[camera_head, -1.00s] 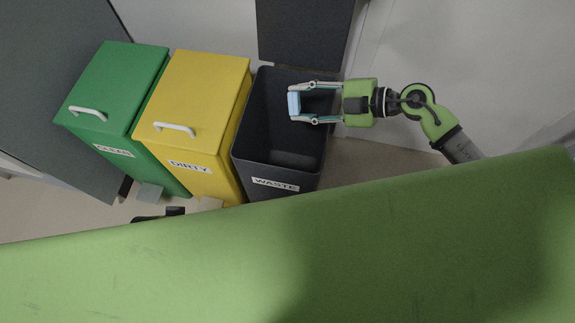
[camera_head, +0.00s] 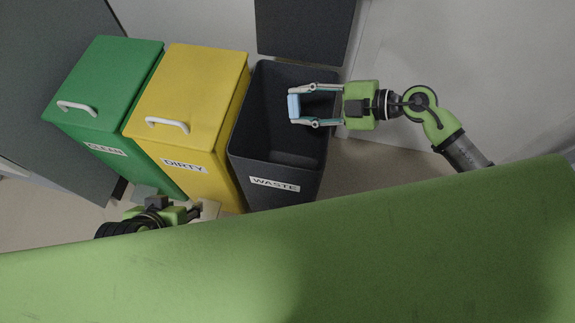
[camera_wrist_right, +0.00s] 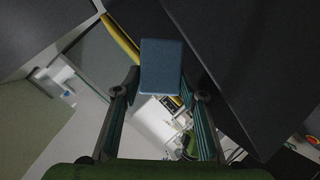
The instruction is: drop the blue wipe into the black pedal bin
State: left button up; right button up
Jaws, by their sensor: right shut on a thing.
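The blue wipe (camera_head: 293,106) is held between the fingertips of my right gripper (camera_head: 295,106). It also shows in the right wrist view (camera_wrist_right: 161,66), a flat blue block between the two fingers. The black pedal bin (camera_head: 237,148), labelled WASTE, stands with its lid up and its inside empty as far as I see. My right gripper reaches in from the right and is above the bin's open mouth. My left gripper (camera_head: 195,212) shows only partly at the lower left, near the foot of the yellow bin; its fingers cannot be made out clearly.
A yellow bin (camera_head: 190,95) labelled DIRTY and a green bin (camera_head: 110,75) labelled CLEAN stand to the left, both with lids shut. The black bin's raised lid (camera_head: 305,28) stands behind its mouth. A grey cabinet (camera_head: 45,80) is at the far left.

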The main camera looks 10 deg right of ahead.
jog(key=o, duration=1.1)
jog(key=shift+d, duration=0.1)
jog(key=shift+v, duration=5.95)
jog(key=shift+s, duration=0.1)
